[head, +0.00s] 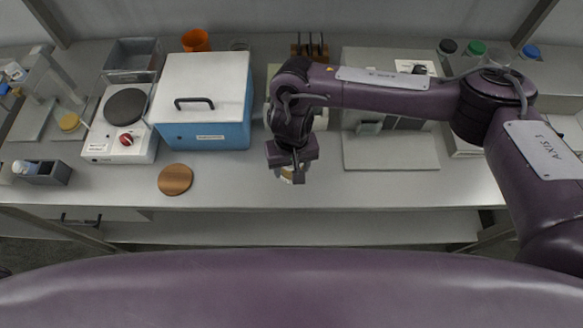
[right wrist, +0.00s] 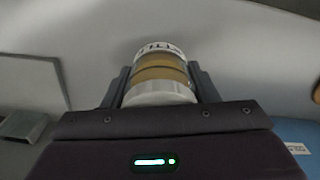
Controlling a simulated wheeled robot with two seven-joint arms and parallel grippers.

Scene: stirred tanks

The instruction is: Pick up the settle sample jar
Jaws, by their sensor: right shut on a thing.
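The settle sample jar (right wrist: 160,74) has a white lid and base, a tan-brown body and partly legible dark lettering on its pale end. My right gripper (right wrist: 162,88) is shut on the jar, with one dark finger on each side of it. In the head view my right gripper (head: 290,174) is near the front edge of the bench, to the right of the blue box, and the jar (head: 287,174) shows only partly below it. Whether the jar touches the bench is hard to tell. My left gripper is not in view.
A blue box (head: 203,136) with a white lid stands left of my right gripper. A round brown disc (head: 175,180) lies near the front edge. A hotplate (head: 121,138) stands further left. A grey flat board (head: 391,152) lies to the right. Capped bottles (head: 477,49) stand at the back right.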

